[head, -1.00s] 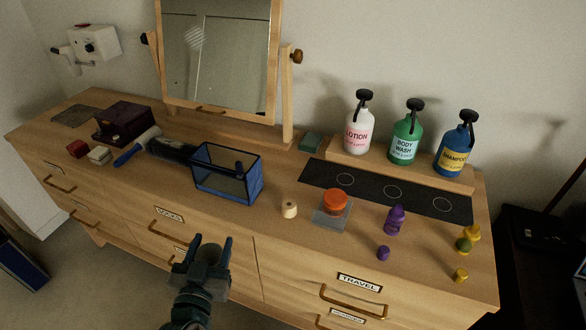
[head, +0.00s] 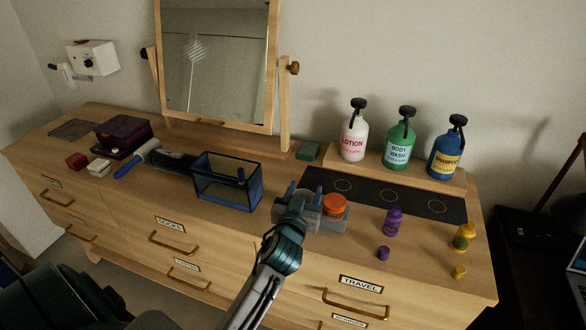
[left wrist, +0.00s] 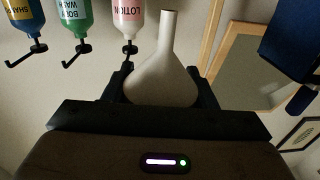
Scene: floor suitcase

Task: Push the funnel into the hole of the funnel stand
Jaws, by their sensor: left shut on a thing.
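My left gripper (head: 303,203) is over the front of the dresser top, left of the orange round piece. It is shut on a pale funnel (left wrist: 162,75), whose wide body sits between the fingers in the left wrist view. The narrow spout points away from the palm, up in that upside-down picture. In the head view the funnel is hard to make out against my gripper. I cannot pick out the funnel stand for sure. A small cream cylinder that stood at this place earlier is hidden behind my gripper. My right gripper is not in view.
Right of my gripper an orange round piece (head: 334,205) sits on a grey plate. A blue mesh basket (head: 228,190) stands to the left. A purple bottle (head: 392,221), a purple cap (head: 383,253) and a yellow bottle (head: 464,237) stand right. Pump bottles line the back.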

